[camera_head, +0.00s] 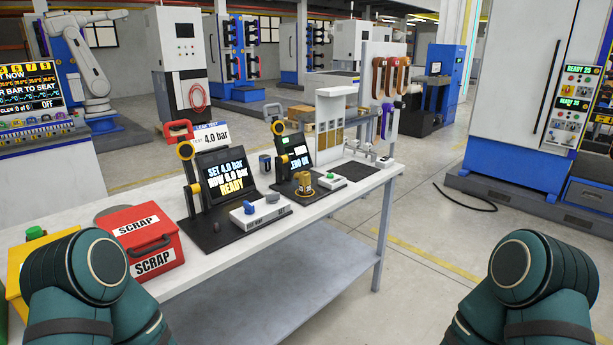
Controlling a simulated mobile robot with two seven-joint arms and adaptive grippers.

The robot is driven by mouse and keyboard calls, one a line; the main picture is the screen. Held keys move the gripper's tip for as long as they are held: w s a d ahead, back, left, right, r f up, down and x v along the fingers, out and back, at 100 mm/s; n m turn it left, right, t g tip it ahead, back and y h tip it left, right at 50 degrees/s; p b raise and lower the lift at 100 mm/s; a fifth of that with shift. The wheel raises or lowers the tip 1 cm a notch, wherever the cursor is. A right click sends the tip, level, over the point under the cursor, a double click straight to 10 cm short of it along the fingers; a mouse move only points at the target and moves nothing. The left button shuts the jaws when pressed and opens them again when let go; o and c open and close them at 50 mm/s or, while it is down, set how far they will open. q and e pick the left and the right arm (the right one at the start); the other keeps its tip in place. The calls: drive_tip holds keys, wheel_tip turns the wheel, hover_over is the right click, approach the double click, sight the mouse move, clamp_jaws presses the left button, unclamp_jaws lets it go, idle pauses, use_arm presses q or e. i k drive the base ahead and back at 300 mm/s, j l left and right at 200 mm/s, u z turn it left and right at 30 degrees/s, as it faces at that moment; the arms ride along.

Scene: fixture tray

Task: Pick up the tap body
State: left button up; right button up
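I cannot tell for sure which thing is the tap body. Small silvery tap-like parts (362,148) stand at the far right end of the white workbench (335,205), with another silvery part (384,161) at its right edge. A brass-coloured round piece (304,184) sits on a black fixture near the bench middle. Only my teal arm links show, at the lower left and lower right, well short of these parts. Neither gripper is in the picture.
A red scrap box (140,221) stands on the near left of the bench. A black test station with a screen (227,174) and a grey block with a blue knob (262,212) stand mid-bench. Coloured handles (390,75) hang on a rack behind. The floor right of the bench is mostly clear.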

sight(304, 178)
drive_tip(key=i+l+u, duration=0.1)
drive_tip(key=i+l, duration=0.45)
drive_tip(key=i+l+u, duration=0.1)
drive_tip(key=i+l, duration=0.4)
drive_tip(key=i+l+u, duration=0.15)
drive_tip(key=i+l, duration=0.35)
drive_tip(key=l, duration=0.15)
